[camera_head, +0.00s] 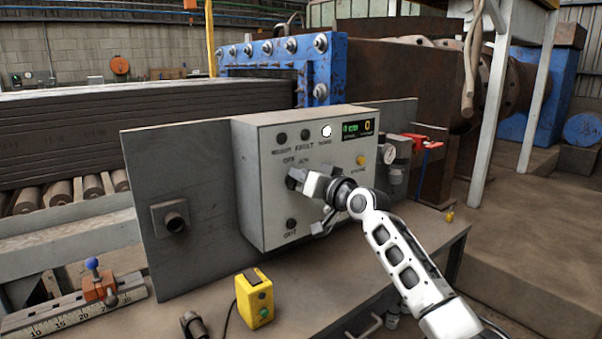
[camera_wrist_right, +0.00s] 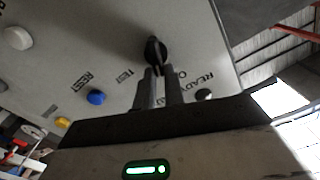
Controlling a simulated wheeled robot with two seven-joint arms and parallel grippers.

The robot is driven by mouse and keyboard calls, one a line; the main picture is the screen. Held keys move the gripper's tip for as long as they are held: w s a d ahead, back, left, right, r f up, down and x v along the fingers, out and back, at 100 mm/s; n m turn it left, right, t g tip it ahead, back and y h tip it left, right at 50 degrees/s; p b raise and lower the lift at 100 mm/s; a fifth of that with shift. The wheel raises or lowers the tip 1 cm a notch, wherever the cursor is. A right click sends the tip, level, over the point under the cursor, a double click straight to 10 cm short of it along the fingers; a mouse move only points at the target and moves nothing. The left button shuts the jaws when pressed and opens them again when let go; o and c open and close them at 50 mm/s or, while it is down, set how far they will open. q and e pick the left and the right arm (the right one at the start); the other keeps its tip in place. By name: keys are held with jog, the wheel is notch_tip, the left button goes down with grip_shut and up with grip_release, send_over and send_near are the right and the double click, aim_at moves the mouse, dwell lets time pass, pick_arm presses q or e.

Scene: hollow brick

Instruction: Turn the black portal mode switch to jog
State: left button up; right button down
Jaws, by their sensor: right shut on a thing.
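The grey control box (camera_head: 265,205) stands upright on the bench in the head view, with lamps, buttons and a small display on its front. The black mode switch (camera_wrist_right: 156,50) shows in the right wrist view as a dark knob on the panel, with printed labels around it. My right gripper (camera_head: 303,181) is at the middle of the box front and hides most of the switch in the head view. In the right wrist view its two fingers (camera_wrist_right: 159,74) are shut on the switch. Which label the switch points to cannot be told. My left gripper is not in view.
A yellow button box (camera_head: 254,298) stands on the bench in front. A blue-topped orange fixture (camera_head: 97,280) on a ruler is at left. A blue button (camera_wrist_right: 96,97) and yellow button (camera_head: 361,159) are near the switch.

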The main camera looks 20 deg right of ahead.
jog(key=shift+w+d+f+m+p, duration=0.1)
jog(key=shift+m+p, duration=0.1)
jog(key=shift+m, duration=0.55)
jog(key=shift+s+d+f+m+p, duration=0.1)
jog(key=shift+m+p, duration=0.05)
jog(key=shift+m, duration=0.55)
jog(key=shift+w+d+f+m+p, duration=0.1)
jog(key=shift+m+p, duration=0.1)
jog(key=shift+m, duration=0.55)
jog(key=c, duration=1.5)
grip_release()
jog(key=b+v, duration=0.1)
jog(key=v, duration=1.5)
jog(key=shift+r+b, duration=0.1)
jog(key=shift+b, duration=0.25)
